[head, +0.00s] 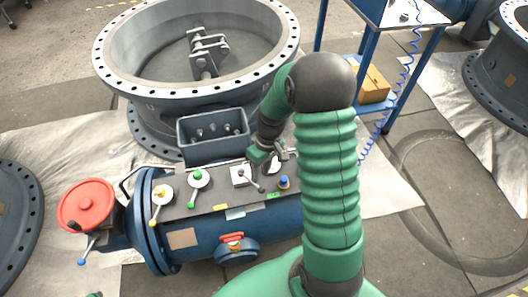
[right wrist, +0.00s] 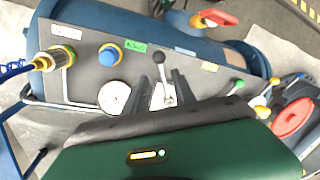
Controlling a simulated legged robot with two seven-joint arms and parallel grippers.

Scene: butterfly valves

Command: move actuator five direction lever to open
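The actuator's dark panel (head: 217,188) tops a blue cylindrical body. A lever with a dark ball knob (head: 262,189) rises from a white plate (head: 238,176) there; its knob also shows in the right wrist view (right wrist: 161,58). The knob lies between a green label (head: 273,196) and a yellow label (head: 220,207), nearer the green one; their writing is too small to read. My right gripper (head: 266,157) is over the panel. In the right wrist view its fingers (right wrist: 163,88) are spread either side of the lever shaft, with gaps visible. My left gripper is not in view.
On the panel are a blue button (head: 284,182), a green-knobbed lever (head: 197,175) and a yellow-knobbed lever (head: 158,192). A red handwheel (head: 87,206) is at left. A large flanged valve (head: 196,60) stands behind. A blue-framed table (head: 375,62) is at back right.

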